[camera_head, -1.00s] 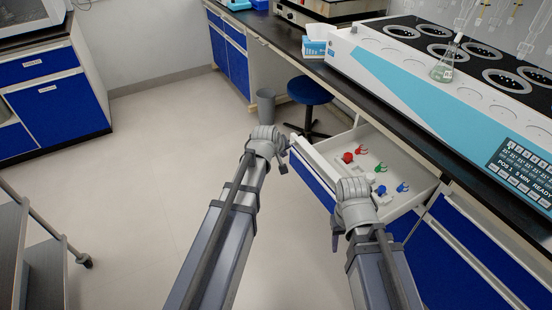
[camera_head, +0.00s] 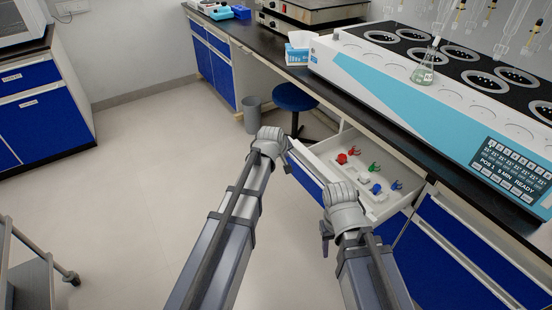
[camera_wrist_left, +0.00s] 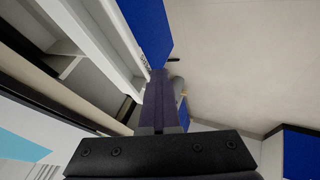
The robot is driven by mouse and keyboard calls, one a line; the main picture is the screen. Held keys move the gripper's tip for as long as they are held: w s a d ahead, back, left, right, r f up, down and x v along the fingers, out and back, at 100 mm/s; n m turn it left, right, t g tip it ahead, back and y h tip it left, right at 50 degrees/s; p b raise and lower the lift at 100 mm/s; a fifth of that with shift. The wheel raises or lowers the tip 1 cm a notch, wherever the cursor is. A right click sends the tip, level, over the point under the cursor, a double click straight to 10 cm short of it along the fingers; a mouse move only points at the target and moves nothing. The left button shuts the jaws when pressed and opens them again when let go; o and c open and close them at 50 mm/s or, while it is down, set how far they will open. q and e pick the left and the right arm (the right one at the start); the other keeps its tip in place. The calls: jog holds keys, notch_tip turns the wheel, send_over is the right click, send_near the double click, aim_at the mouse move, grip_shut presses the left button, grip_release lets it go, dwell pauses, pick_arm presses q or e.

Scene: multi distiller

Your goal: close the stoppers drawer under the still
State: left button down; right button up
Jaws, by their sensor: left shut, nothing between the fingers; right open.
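The stoppers drawer (camera_head: 384,208) is pulled out under the counter, below the still (camera_head: 430,105). Red (camera_head: 343,158), green (camera_head: 374,168) and blue (camera_head: 377,189) stoppers lie inside it. My left gripper (camera_head: 284,163) is shut and empty at the left end of the drawer front. In the left wrist view its dark fingers (camera_wrist_left: 160,95) lie close by the blue front panel (camera_wrist_left: 143,25); I cannot tell whether they touch it. My right gripper (camera_head: 326,240) is open and empty, low in front of the drawer; its fingers are partly hidden by its wrist.
A blue stool (camera_head: 296,97) and a grey bin (camera_head: 252,114) stand beyond the drawer. A cart (camera_head: 35,275) is at lower left.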

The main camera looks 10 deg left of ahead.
pick_arm(q)
jog(key=w+d, duration=1.9)
jog(key=shift+w+d, duration=0.2)
jog(key=shift+w+r, duration=0.1)
jog(key=s+a+r+p, duration=0.3)
jog(key=s+r+p, duration=0.4)
jog(key=s+p, duration=0.1)
jog(key=shift+s+a+r, duration=0.4)
jog(key=shift+s, duration=0.3)
